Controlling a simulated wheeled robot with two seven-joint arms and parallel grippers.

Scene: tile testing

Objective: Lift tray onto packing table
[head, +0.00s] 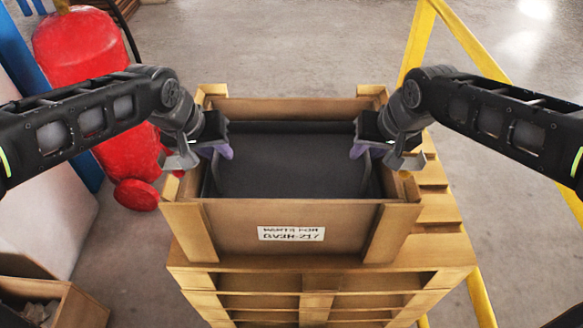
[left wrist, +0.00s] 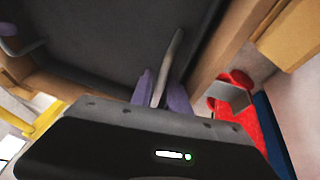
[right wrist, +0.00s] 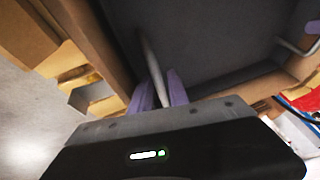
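A dark grey tray (head: 285,160) sits inside a brown crate (head: 240,218), its flat floor showing and its handles standing at the left and right ends. My left gripper (head: 222,151) is at the tray's left end; in the left wrist view its purple fingers (left wrist: 163,90) close on both sides of a grey handle. My right gripper (head: 360,150) is at the right end; in the right wrist view its purple fingers (right wrist: 158,92) close on both sides of the other handle. The packing table cannot be made out.
The crate stands on stacked wooden pallets (head: 318,285). A red fire extinguisher (head: 80,50) is close on the left. A yellow rail (head: 470,45) runs along the right. A small open box (head: 75,305) is at the lower left. Concrete floor behind is clear.

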